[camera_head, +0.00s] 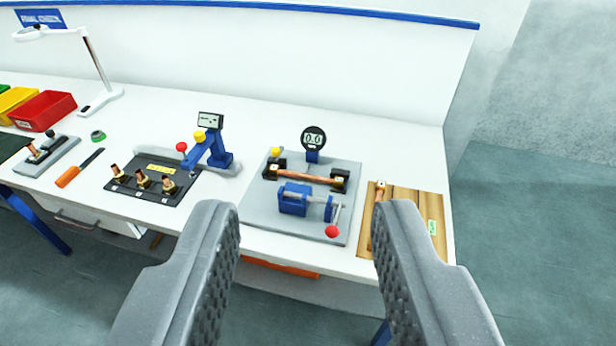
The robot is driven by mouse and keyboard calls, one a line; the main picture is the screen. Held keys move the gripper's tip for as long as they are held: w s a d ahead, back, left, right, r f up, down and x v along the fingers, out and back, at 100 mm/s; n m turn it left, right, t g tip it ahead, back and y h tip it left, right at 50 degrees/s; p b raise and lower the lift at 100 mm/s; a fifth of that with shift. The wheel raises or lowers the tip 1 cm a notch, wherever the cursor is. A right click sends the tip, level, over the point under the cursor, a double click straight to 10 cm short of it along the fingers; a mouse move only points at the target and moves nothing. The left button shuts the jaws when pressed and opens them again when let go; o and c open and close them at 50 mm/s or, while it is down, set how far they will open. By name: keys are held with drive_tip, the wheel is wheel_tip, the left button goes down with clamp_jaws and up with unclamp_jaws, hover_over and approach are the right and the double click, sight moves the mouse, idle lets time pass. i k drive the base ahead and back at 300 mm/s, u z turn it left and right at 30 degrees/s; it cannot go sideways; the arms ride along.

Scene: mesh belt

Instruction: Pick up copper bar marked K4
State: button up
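My gripper (305,212) is open and empty, its two grey fingers wide apart in the foreground, short of the white bench. One copper bar (308,176) lies across a grey measuring fixture (258,214), with dark supports at its ends. Another copper piece (379,194) with a pale tag at its top lies on a wooden board (408,204) at the right; my right finger hides part of it. Several short copper pieces (142,179) stand in a black plate at the left. The markings are too small to read, so I cannot tell which is K4.
The fixture carries a gauge (313,138), a blue clamp (293,198) and a red-knobbed lever (332,231). A blue device (208,148), an orange-handled tool (78,168), a lamp (97,70) and a red bin (43,110) stand left.

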sight(338, 183)
drive_tip(key=z, duration=0.1)
drive_tip(key=i, duration=1.9)
drive_tip(key=u, duration=0.2)
